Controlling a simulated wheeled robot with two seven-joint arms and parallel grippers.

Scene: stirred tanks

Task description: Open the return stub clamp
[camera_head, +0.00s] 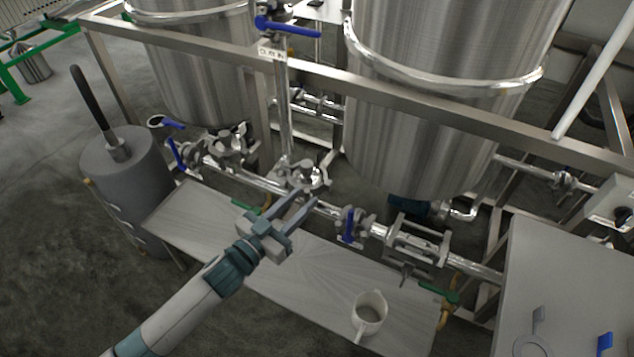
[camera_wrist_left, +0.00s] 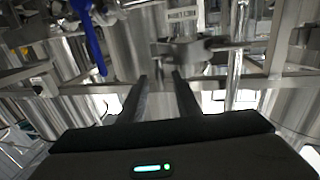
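A shiny steel clamp fitting (camera_head: 306,178) sits on the pipe run between the two tanks, below a vertical pipe. I cannot tell for sure that it is the return stub clamp. My left gripper (camera_head: 300,204) points up at it from the front, with its fingertips just short of it or at its lower edge. The fingers are apart with nothing visible between them. In the left wrist view, the gripper (camera_wrist_left: 161,76) shows two spread dark fingers, and a metal fitting (camera_wrist_left: 185,50) lies just beyond them. My right gripper is not in view.
A grey tray or shelf (camera_head: 335,282) lies under the pipes, with a white jug (camera_head: 369,312) on it. Blue-handled valves (camera_head: 348,226) flank the fitting. Two steel tanks (camera_head: 430,110) stand behind a frame rail (camera_head: 395,90). A grey cylinder (camera_head: 130,185) stands left.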

